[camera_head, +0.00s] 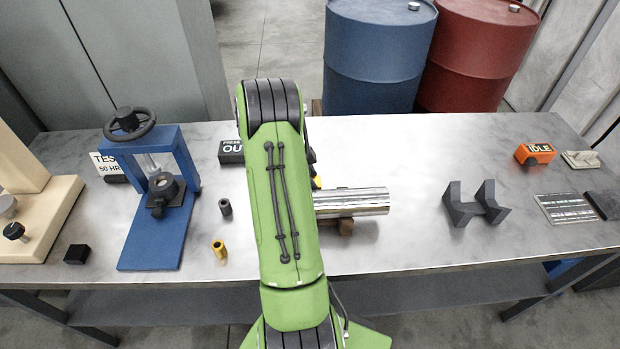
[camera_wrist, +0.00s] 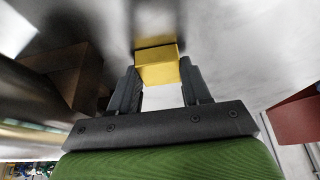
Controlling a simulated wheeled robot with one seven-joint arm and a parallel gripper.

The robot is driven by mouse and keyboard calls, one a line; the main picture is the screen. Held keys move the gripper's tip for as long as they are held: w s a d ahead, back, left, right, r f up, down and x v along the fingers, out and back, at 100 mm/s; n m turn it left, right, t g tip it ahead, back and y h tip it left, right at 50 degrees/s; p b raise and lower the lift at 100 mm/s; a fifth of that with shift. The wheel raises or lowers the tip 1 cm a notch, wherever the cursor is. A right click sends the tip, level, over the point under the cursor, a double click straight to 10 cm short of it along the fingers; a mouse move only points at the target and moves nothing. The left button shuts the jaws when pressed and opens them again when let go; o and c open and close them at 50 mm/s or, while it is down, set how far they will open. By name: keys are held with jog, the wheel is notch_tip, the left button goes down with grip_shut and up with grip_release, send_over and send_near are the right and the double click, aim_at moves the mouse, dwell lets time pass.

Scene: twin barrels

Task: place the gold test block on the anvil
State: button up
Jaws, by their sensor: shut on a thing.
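The gold test block (camera_wrist: 158,68) is between the two dark fingers of my gripper (camera_wrist: 160,88) in the wrist view. My gripper is shut on it. Whether the block touches the bench is hard to tell. In the head view my green arm hides most of the gripper, and only a small yellow bit of the block (camera_head: 317,182) shows beside the arm. The blue tester (camera_head: 150,230) with a black handwheel stands left of my arm. The dark round anvil (camera_head: 164,188) is inside its frame, apart from my gripper, and its top looks empty.
A polished cylinder (camera_head: 360,203) lies on a brown block (camera_head: 346,228) just right of my arm. A dark V-block (camera_head: 475,205) stands further right. A dark sleeve (camera_head: 225,207) and brass sleeve (camera_head: 218,250) stand between tester and arm. A black sign (camera_head: 231,152) stands behind.

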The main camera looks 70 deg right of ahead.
jog(key=shift+f, duration=0.1)
jog(key=o, duration=1.3)
